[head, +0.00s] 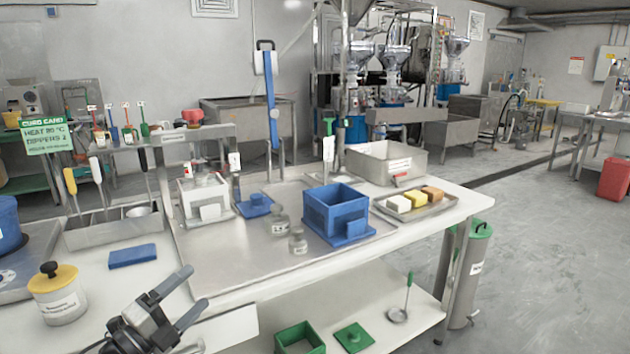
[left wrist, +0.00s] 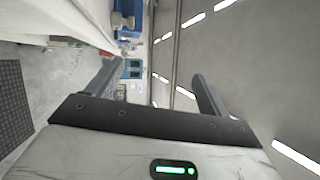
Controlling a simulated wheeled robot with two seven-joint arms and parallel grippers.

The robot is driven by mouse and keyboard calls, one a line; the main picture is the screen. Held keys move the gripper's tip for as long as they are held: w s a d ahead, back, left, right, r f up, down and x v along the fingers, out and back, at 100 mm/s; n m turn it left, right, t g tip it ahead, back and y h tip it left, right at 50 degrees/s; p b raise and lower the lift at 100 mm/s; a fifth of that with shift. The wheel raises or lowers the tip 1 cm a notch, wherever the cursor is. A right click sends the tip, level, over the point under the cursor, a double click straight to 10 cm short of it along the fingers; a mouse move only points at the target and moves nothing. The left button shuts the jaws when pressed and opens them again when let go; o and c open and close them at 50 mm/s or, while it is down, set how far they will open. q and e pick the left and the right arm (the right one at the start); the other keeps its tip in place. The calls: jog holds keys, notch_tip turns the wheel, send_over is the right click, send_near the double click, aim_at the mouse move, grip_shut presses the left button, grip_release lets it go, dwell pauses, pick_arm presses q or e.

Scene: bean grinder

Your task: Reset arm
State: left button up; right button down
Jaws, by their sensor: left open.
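My left gripper (head: 181,301) is in the lower left of the head view, in front of the white table's front edge. Its two grey fingers are spread apart with nothing between them. In the left wrist view the fingers of the left gripper (left wrist: 158,83) are also wide apart and empty, with the room and ceiling lights behind them. The gripper touches no object that I can see. My right gripper is not in view.
The white table (head: 420,215) holds a blue box (head: 335,212), a white box (head: 203,195), a tray of coloured blocks (head: 415,203), a blue sponge (head: 132,255) and a yellow-lidded jar (head: 57,295). A green bin (head: 300,338) stands on the lower shelf. Open floor lies at right.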

pick_arm(q)
jog(key=s+d+f+n+g+y, duration=0.2)
jog(key=s+d+f+n, duration=0.1)
jog(key=s+f+n, duration=0.2)
jog(key=s+d+f+n+g+y, duration=0.2)
jog(key=s+f+n, duration=0.3)
jog(key=s+n, duration=0.5)
jog(key=s+d+f+n+g+y, duration=0.2)
jog(key=s+d+f+n, duration=0.3)
jog(key=s+n, duration=0.3)
jog(key=s+f+y, duration=0.1)
jog(key=s, duration=0.3)
jog(key=shift+g+y+p, duration=0.3)
jog(key=shift+y+p, duration=0.05)
jog(key=shift+y, duration=0.05)
